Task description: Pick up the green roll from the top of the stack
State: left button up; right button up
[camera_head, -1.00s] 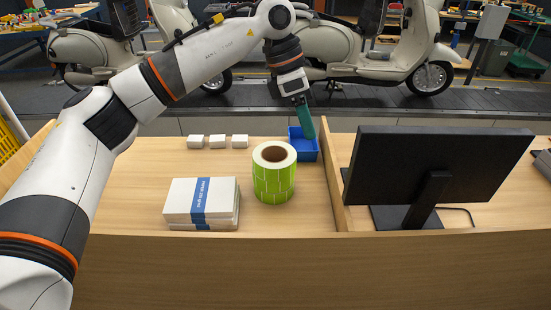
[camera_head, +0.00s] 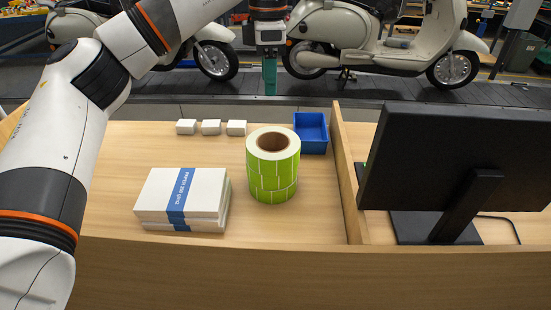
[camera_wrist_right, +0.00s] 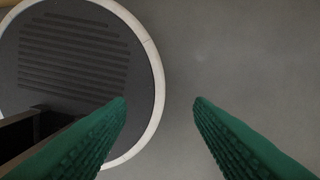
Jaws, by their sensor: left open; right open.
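A stack of green label rolls (camera_head: 272,180) stands upright on the wooden desk in the head view. The top roll (camera_head: 273,150) shows a pale upper face and a brown core. My left gripper (camera_head: 269,88) hangs above and behind the stack, clear of it, with green fingers pointing down. It is seen edge-on and holds nothing visible. My right gripper (camera_wrist_right: 160,100) shows in the right wrist view with its two green fingers spread and nothing between them. It is outside the head view.
A blue bin (camera_head: 311,138) stands behind the rolls to the right. Several small white boxes (camera_head: 211,127) line the back left. A banded paper stack (camera_head: 182,200) lies front left. A divider (camera_head: 346,180) and a black monitor (camera_head: 455,165) stand on the right.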

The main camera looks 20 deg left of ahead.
pick_arm(q)
jog(key=b, duration=0.8)
send_over(275, 155)
notch_tip(275, 155, down, 10)
jog(key=f, duration=0.4)
jog(key=a+f, duration=0.1)
jog(key=f, duration=0.1)
jog(key=shift+w+f+p, duration=0.15)
jog(key=shift+f+p, duration=0.15)
jog(key=shift+f, duration=0.05)
jog(key=f+p, duration=0.1)
jog(key=f, duration=0.1)
jog(key=d+f, duration=0.1)
jog(key=f, duration=0.1)
jog(key=shift+s+f+p, duration=0.2)
jog(key=shift+f+p, duration=0.1)
jog(key=shift+p, duration=0.05)
jog(key=shift+f, duration=0.6)
jog(key=shift+r, duration=0.1)
grip_shut()
pick_arm(e)
notch_tip(275, 155, down, 8)
jog(key=w, duration=0.2)
jog(key=shift+d+r, duration=0.15)
jog(key=shift+r, duration=0.05)
